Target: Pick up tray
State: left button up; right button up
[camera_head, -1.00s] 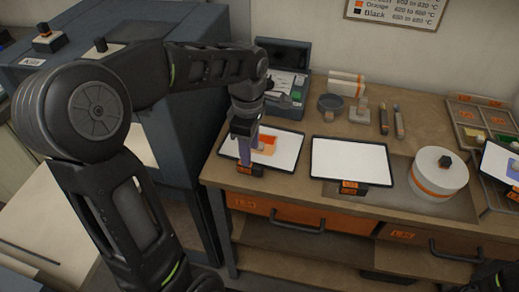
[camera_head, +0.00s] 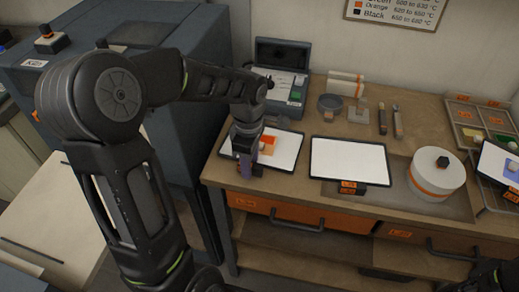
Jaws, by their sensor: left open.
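The left tray (camera_head: 287,153) is a white panel with a dark rim and an orange painted patch, lying on the wooden workbench. My left gripper (camera_head: 248,164) points down at the tray's front left part, by its dark front handle. It is open; its fingers and wrist hide the handle and part of the tray, so I cannot tell whether they touch. A second tray (camera_head: 348,160), blank white with a dark front handle, lies to its right. A third tray (camera_head: 500,165) with a bluish shape sits at the right edge.
A round white pot (camera_head: 437,178) with an orange band stands right of the blank tray. Behind are a dark open case (camera_head: 283,60), a grey dish (camera_head: 330,104) and two slim tools (camera_head: 397,122). A blue-grey machine (camera_head: 185,130) stands left of the workbench (camera_head: 420,125).

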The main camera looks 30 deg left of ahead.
pick_arm(q)
jog(key=shift+c, duration=0.4)
grip_shut()
dwell(0.9)
